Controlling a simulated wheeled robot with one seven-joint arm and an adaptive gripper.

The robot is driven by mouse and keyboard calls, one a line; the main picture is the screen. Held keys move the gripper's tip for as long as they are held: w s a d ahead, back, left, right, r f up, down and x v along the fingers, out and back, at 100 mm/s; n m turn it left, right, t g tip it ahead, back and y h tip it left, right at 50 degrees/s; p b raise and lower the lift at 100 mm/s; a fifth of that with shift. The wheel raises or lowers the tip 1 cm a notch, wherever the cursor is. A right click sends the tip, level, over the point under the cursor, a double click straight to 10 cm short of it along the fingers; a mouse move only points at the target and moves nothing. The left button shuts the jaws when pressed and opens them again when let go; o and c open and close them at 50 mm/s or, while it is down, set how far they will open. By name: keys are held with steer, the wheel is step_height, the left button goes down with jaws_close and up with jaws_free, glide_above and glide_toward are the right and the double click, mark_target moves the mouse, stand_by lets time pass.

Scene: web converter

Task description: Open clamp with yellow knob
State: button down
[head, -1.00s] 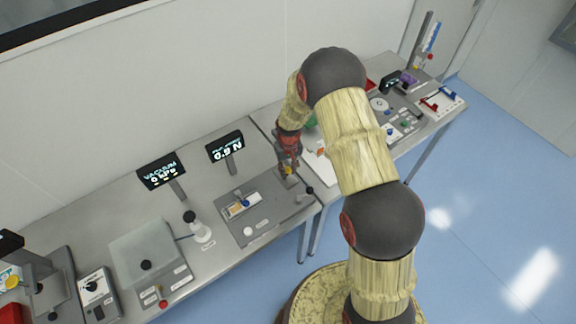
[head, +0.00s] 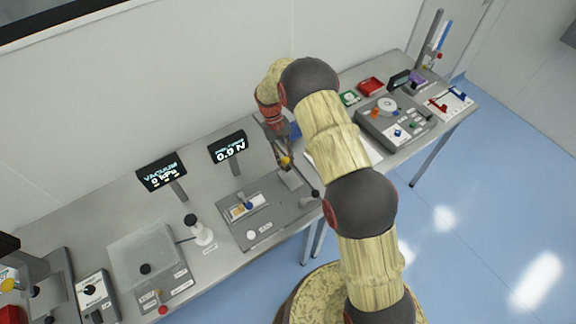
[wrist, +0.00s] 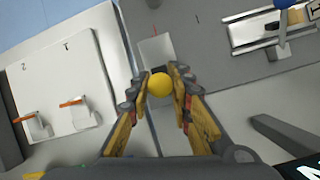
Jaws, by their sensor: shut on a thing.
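The yellow knob (wrist: 160,86) is between the two fingers of my gripper (wrist: 159,84) in the wrist view, and the fingers touch it on both sides. In the head view the yellow knob (head: 286,161) shows at the tip of my gripper (head: 284,158), above the small light block (head: 291,179) at the back right of the grey fixture plate (head: 262,232). My gripper is shut on the knob. The clamp's arm below the knob is mostly hidden by the fingers.
A blue-knobbed part (head: 248,205) lies on a pale strip left of the yellow knob. A dark-knobbed post (head: 315,194) stands to the right. A force display (head: 229,148) stands behind. A white board with orange clips (wrist: 70,102) lies beside the fixture.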

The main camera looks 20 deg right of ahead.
steer(key=shift+w+a+r+b, duration=0.1)
steer(key=shift+w+a+b, duration=0.1)
steer(key=shift+w+b, duration=0.4)
steer(key=shift+w+r, duration=0.1)
steer(key=shift+w, duration=0.25)
steer(key=c, duration=1.9)
jaws_free()
steer(key=shift+a, duration=0.1)
steer(key=shift+o, duration=1.4)
steer(key=shift+s, duration=0.15)
steer(key=v, duration=1.1)
steer(key=shift+w+r, duration=0.2)
steer(key=shift+r, duration=0.1)
